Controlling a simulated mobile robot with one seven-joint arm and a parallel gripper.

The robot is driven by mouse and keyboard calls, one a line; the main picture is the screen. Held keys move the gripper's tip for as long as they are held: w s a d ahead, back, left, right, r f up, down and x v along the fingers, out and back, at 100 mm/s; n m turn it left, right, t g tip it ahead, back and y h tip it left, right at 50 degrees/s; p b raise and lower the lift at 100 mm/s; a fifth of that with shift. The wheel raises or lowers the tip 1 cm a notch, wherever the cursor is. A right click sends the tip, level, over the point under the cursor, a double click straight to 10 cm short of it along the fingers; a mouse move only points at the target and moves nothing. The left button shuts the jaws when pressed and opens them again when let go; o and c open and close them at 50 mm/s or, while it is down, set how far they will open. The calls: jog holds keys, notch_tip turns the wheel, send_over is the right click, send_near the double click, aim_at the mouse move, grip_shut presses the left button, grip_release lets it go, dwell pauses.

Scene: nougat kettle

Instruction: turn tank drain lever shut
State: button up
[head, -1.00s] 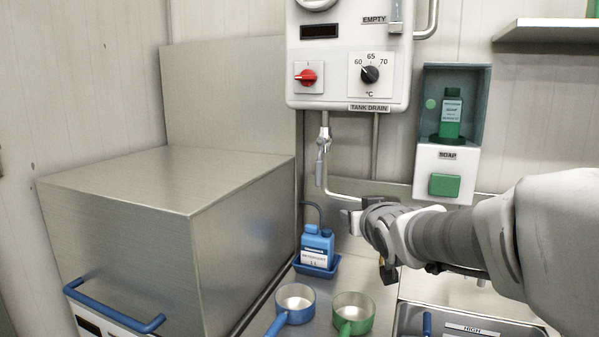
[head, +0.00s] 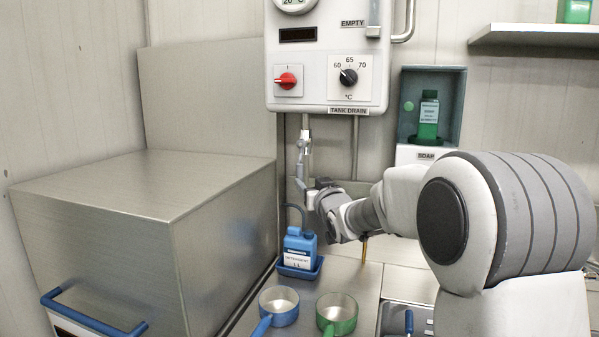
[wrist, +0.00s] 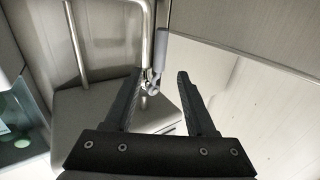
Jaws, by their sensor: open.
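The tank drain lever (head: 300,171) is a small grey handle on the metal valve under the "TANK DRAIN" label (head: 348,110). In the head view it hangs down, close to vertical. My gripper (head: 311,192) is just right of its lower end in that view. In the wrist view the two dark fingers are spread apart, and my gripper (wrist: 160,73) is open and empty. The lever's grey grip (wrist: 161,52) and the shiny valve joint (wrist: 151,84) show in the gap between the fingers. I cannot tell whether a finger touches the lever.
A blue detergent bottle (head: 299,247) stands below the valve. A blue pan (head: 279,304) and a green pan (head: 337,313) sit on the counter in front. A large steel box (head: 120,215) fills the left. A soap dispenser (head: 430,115) hangs at right.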

aim_at(301, 174)
jog(key=w, duration=0.3)
jog(key=w+a+p, duration=0.1)
jog(key=w, duration=0.2)
jog(key=w+a, duration=0.1)
jog(key=w, duration=0.2)
jog(key=shift+w+p, duration=0.3)
jog(key=shift+p, duration=0.05)
jog(key=shift+c, duration=0.2)
grip_shut()
dwell(0.9)
